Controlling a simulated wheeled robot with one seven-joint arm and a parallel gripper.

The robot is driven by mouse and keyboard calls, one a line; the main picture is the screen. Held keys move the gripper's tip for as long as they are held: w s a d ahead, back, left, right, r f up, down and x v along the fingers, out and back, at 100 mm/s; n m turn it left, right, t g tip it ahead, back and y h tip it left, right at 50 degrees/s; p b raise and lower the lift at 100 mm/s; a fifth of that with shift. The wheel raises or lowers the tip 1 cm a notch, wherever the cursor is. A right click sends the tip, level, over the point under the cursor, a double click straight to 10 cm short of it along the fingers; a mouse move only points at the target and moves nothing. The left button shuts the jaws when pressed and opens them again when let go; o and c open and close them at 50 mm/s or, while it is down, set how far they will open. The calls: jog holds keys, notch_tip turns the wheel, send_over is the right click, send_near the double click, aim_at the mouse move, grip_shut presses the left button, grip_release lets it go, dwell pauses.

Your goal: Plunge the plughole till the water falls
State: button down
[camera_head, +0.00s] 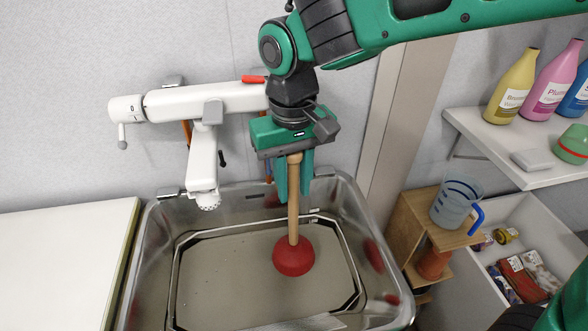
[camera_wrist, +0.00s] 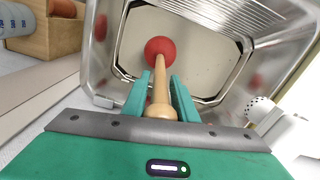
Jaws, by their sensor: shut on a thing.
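My gripper (camera_head: 292,175) is shut on the wooden handle of the plunger (camera_head: 293,256), above the metal basin (camera_head: 357,200). The plunger has a red rubber cup and hangs nearly upright with its cup down, inside the basin's outline. In the wrist view, my gripper's green fingers (camera_wrist: 165,92) lie on either side of the handle, and the plunger's red cup (camera_wrist: 160,50) shows beyond them. The basin (camera_wrist: 112,40) has a grey-beige floor or water surface. I cannot tell the water level. No plughole shows; the cup may cover it.
A white tap (camera_head: 203,165) hangs over the basin's left back. A white counter (camera_head: 65,260) lies left. At right are a wooden stand with a measuring jug (camera_head: 456,203), an open drawer (camera_head: 520,235) and a shelf (camera_head: 500,140) with bottles.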

aim_at(293, 219)
jog(key=shift+f, duration=5.4)
jog(key=shift+r, duration=0.2)
jog(key=shift+r, duration=0.55)
jog(key=shift+f, duration=0.55)
jog(key=shift+r, duration=0.55)
jog(key=shift+f, duration=0.7)
jog(key=shift+r, duration=0.1)
